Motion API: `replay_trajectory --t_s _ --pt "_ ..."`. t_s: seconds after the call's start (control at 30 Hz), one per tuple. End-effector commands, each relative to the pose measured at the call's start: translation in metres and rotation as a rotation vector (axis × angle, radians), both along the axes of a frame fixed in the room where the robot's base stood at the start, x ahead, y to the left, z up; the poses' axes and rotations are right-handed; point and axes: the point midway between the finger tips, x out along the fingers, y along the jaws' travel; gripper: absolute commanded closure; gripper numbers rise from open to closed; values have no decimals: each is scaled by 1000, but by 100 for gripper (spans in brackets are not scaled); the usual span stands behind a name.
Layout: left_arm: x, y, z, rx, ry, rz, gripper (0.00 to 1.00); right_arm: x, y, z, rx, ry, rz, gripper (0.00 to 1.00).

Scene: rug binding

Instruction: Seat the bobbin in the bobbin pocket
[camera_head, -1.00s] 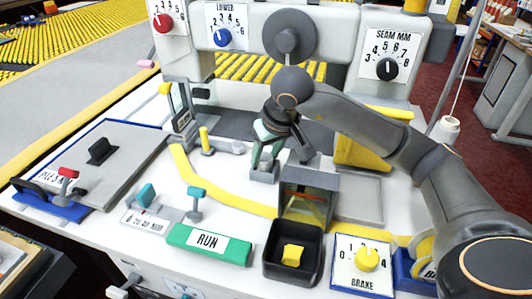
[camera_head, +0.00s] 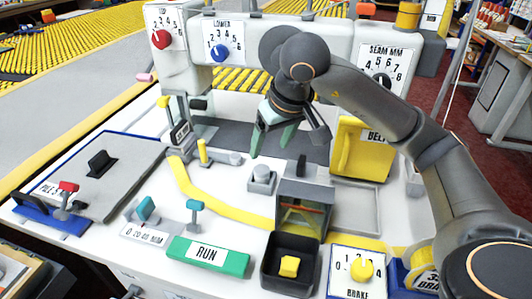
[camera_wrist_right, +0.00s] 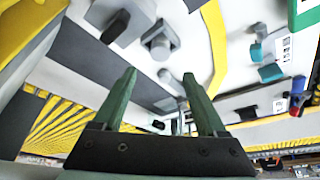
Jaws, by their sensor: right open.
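A grey round piece (camera_head: 262,171), which looks like the bobbin, sits on top of a small grey block (camera_head: 262,187), apparently the bobbin pocket, on the white machine bed. It also shows in the right wrist view (camera_wrist_right: 160,42). I cannot tell how deep the round piece sits. My right gripper (camera_head: 272,143) is above and behind the block, with its green fingers apart and nothing between them. In the right wrist view my right gripper (camera_wrist_right: 160,78) is also spread and empty. My left gripper is not in view.
A glass-fronted grey box (camera_head: 305,205) stands right of the block, with a black tray (camera_head: 268,279) holding a yellow piece in front. A yellow belt cover (camera_head: 360,150) stands behind right. The green RUN button (camera_head: 207,256) and small levers lie in front left.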

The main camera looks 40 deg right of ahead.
Motion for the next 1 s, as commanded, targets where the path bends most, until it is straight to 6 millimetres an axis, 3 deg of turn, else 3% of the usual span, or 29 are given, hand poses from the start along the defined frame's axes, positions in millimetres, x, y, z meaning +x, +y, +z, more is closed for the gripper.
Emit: replay_trajectory --t_s 0.1,0.23,1.0 --pt "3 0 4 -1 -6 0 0 -6 0 19 0 -2 -1 26" --pt "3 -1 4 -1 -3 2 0 -11 1 27 0 -1 0 26" --pt "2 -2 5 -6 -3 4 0 -12 1 28 0 1 0 26"
